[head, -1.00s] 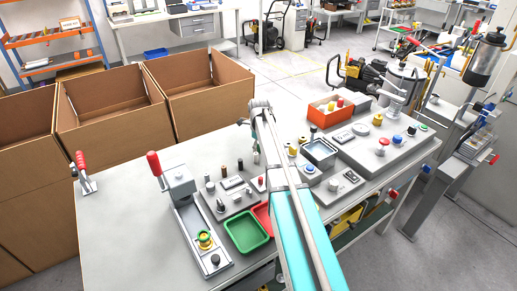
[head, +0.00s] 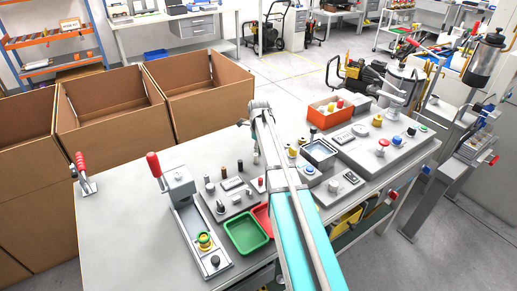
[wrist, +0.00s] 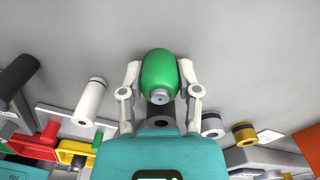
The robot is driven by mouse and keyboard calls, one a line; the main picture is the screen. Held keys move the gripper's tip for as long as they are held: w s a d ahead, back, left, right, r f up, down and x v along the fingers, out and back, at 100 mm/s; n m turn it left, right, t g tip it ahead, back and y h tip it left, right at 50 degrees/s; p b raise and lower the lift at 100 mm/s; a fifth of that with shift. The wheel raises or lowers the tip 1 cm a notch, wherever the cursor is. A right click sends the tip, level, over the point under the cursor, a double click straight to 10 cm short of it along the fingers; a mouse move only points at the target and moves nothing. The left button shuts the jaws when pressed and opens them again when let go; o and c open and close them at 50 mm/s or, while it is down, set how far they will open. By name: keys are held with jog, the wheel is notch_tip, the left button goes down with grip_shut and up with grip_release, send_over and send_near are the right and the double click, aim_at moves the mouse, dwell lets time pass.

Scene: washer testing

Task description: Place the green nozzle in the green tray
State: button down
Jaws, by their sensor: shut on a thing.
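My gripper (wrist: 160,92) is shut on the green nozzle (wrist: 160,68), a rounded green piece with a grey tip, which sits between the two pale fingers in the wrist view. In the head view my gripper (head: 256,147) is mostly hidden behind my arm, over the middle of the table, and the nozzle cannot be made out clearly. The green tray (head: 263,245) lies empty near the table's front edge, nearer to the camera than the gripper. I cannot tell the gripper's exact height above the table.
A red tray (head: 262,214) lies beside the green one, partly behind my arm. A clamp fixture (head: 187,213) with a green and yellow part stands left of the trays. Small posts and a grey bin (head: 320,152) stand nearby.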

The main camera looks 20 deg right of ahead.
jog(key=shift+r, duration=0.2)
notch_tip(320, 180, up, 2)
jog(key=shift+r+p, duration=0.1)
jog(key=shift+p, duration=1.15)
jog(key=s+a+r+p, duration=0.2)
jog(key=s+r+p, duration=0.8)
jog(key=s, duration=0.3)
jog(key=shift+s+a+r+p, duration=0.2)
jog(key=shift+s+a+p, duration=0.1)
jog(key=shift+s, duration=0.1)
jog(key=shift+s, duration=0.1)
